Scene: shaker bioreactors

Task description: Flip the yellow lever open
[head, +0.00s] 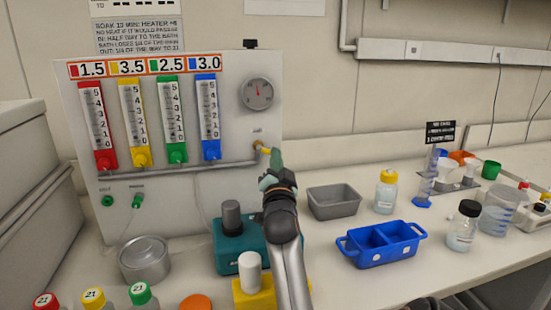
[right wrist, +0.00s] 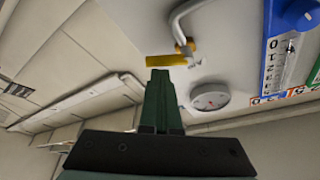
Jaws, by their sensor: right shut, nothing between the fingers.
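The yellow lever (head: 262,149) is at the right end of the grey pipe on the white panel (head: 225,120), below the round gauge. In the right wrist view the lever (right wrist: 165,60) shows as a flat yellow bar beside the pipe's end. My right gripper (head: 276,158) is shut and empty, its green fingers just right of the lever in the head view. In the right wrist view its fingertips (right wrist: 160,74) come close to the bar; I cannot tell whether they touch it. My left gripper is not in view.
The round gauge (head: 257,93) is above the lever. Red, yellow, green and blue columns (head: 208,115) line the panel. A teal device (head: 232,240), a grey tray (head: 334,202) and a blue bin (head: 380,244) stand on the bench below, around my right arm.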

